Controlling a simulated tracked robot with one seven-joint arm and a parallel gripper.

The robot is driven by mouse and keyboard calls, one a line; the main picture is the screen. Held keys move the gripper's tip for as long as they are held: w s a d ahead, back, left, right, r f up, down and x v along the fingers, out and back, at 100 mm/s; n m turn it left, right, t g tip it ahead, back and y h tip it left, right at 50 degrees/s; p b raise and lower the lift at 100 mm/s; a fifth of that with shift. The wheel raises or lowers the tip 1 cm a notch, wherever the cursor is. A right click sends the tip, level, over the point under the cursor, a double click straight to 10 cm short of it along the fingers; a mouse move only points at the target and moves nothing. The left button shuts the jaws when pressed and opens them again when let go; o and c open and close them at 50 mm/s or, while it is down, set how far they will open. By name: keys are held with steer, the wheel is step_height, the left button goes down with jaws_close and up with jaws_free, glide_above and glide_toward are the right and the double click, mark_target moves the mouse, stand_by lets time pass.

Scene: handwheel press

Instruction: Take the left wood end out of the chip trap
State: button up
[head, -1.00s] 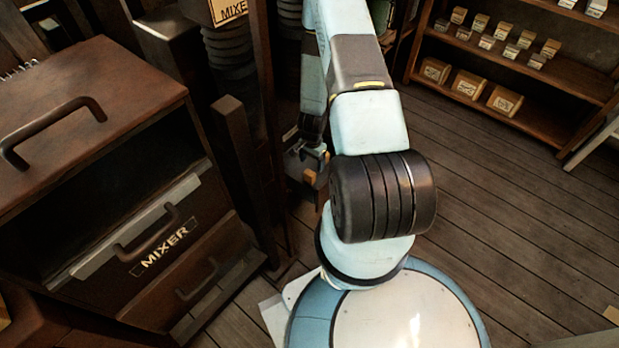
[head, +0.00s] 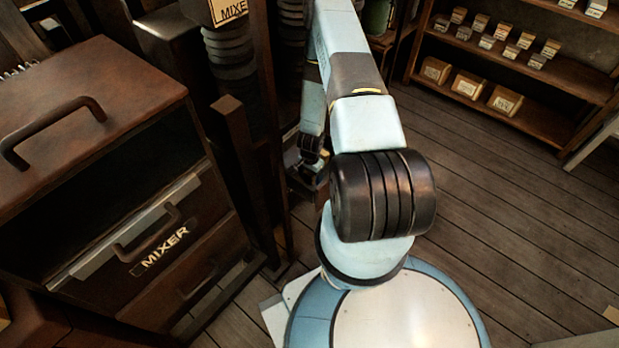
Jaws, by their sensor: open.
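My gripper (head: 309,162) is small and dark in the head view, at the end of my pale blue arm, left of the big black joint. It is open, pointing down over a low dark wooden box (head: 318,186) that could be the chip trap. The box is partly hidden by my arm. I cannot make out the left wood end, nor whether anything lies between the fingers.
A brown cabinet labelled MIXER (head: 165,249) with handles stands at the left. Dark upright posts (head: 246,160) stand close left of my gripper. A shelf with small boxes (head: 505,98) is at the back right. The plank floor at right is mostly clear.

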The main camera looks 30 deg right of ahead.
steer(key=shift+f, duration=0.15)
steer(key=shift+c, duration=0.4)
steer(key=c, duration=1)
steer(key=shift+o, duration=0.2)
